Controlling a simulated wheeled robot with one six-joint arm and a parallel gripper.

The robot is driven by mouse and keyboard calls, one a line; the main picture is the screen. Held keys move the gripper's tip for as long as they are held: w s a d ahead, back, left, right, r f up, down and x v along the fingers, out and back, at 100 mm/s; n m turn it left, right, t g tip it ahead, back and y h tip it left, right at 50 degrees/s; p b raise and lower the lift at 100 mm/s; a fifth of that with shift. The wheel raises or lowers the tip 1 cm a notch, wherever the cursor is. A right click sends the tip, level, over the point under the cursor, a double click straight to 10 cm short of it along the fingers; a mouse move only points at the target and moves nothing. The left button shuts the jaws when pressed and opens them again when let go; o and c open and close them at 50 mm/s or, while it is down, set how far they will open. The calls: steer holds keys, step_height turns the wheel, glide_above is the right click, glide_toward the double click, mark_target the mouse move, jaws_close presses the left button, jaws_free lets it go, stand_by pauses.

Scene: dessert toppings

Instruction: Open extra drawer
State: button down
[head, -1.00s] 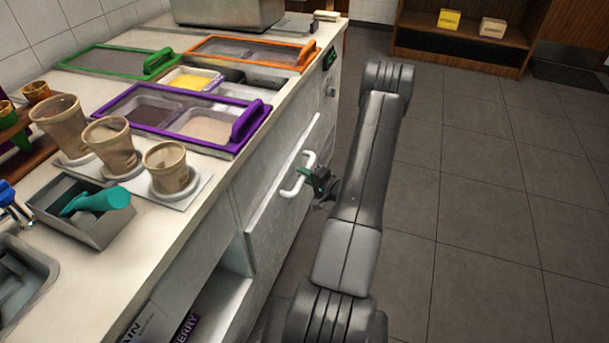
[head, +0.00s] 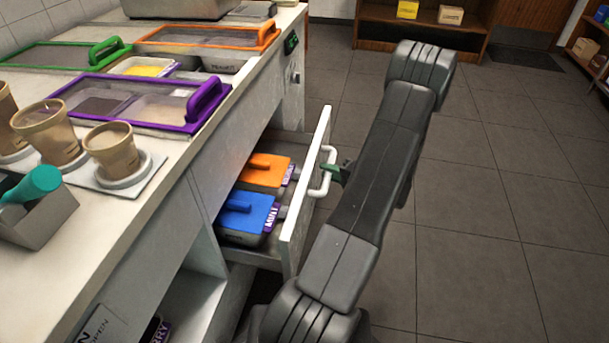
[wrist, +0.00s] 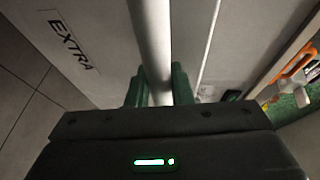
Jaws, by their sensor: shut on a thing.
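The extra drawer (head: 299,205) is pulled well out from the counter front, and its inside shows in the head view. Its front panel bears the word EXTRA (wrist: 74,42) in the wrist view. The white bar handle (head: 324,174) is on the outer face; it also runs between my fingers in the wrist view (wrist: 152,45). My gripper (head: 340,174), with green fingers, is shut on this handle. In the wrist view the fingers (wrist: 158,88) stand on both sides of the bar.
In the drawer lie a container with an orange lid (head: 264,172) and one with a blue lid (head: 246,211). Cups (head: 113,150) and purple-framed topping bins (head: 140,104) stand on the counter (head: 140,211). The tiled floor to the right is clear.

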steer(key=s+d+b, duration=0.1)
steer(key=d+b, duration=0.1)
steer(key=d, duration=0.6)
steer(key=shift+s, duration=0.35)
steer(key=shift+d, duration=0.1)
steer(key=c, duration=1.3)
jaws_free()
steer(key=p+v, duration=0.2)
steer(key=v, duration=1.1)
steer(key=shift+s+d, duration=0.2)
steer(key=shift+d, duration=0.15)
steer(key=b+x, duration=0.1)
steer(key=x, duration=1.3)
steer(key=shift+a+b, duration=0.35)
steer(key=shift+b, duration=0.05)
